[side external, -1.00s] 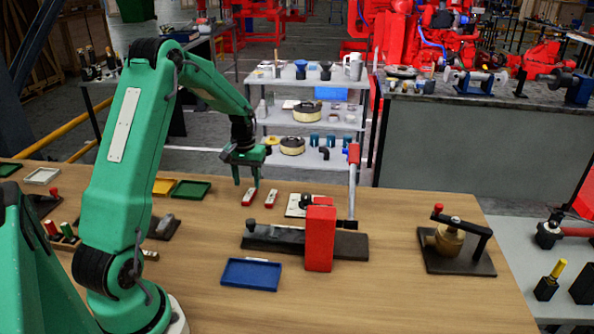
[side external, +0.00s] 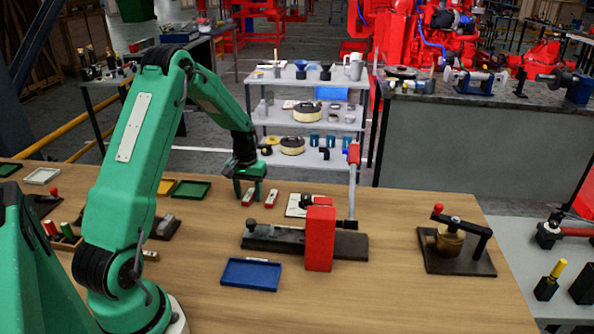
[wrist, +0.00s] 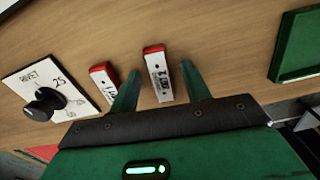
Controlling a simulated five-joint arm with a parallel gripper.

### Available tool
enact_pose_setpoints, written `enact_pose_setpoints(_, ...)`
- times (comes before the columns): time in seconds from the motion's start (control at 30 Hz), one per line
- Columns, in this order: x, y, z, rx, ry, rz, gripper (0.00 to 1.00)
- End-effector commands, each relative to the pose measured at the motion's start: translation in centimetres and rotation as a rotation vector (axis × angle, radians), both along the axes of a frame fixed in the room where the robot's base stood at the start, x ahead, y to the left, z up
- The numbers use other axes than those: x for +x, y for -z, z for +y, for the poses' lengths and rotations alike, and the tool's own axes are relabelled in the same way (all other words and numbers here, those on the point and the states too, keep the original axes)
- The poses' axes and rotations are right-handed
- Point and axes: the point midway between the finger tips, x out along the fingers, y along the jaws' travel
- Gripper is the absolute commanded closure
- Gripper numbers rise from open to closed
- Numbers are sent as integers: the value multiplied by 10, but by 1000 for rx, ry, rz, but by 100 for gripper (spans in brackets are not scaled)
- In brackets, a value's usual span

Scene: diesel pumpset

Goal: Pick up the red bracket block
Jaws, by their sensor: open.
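Two small red blocks with white lettered tops lie side by side on the wooden table; I cannot tell from the lettering which is the bracket block. My gripper (side external: 248,197) is open, pointing down over the left block (side external: 248,194) in the side view. In the wrist view that block (wrist: 157,75) lies between the two spread green fingers. The other block (wrist: 103,76) is just outside the left finger, which partly covers it; it also shows in the side view (side external: 271,197). A larger upright red block (side external: 320,240) stands at the dark fixture.
A dark fixture (side external: 275,238) with a lever and a blue tray (side external: 250,274) are nearer the front. A white card with a black knob (wrist: 43,103) is left in the wrist view. A green tray (wrist: 300,50) is right. A brass device (side external: 450,241) stands far right.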

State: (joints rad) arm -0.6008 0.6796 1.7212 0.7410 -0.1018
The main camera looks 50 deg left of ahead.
Motion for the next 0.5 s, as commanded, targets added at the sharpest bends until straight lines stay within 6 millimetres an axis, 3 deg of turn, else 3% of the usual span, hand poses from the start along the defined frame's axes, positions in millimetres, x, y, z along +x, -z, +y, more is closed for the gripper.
enact_pose_setpoints(0.03, 0, 0, 0, 0, 0, 0, 53)
enact_pose_setpoints(0.27, 0, 0, 0, 0, 0, 0, 98)
enact_pose_setpoints(0.5, 0, -1, 0, 1, 0, -1, 100)
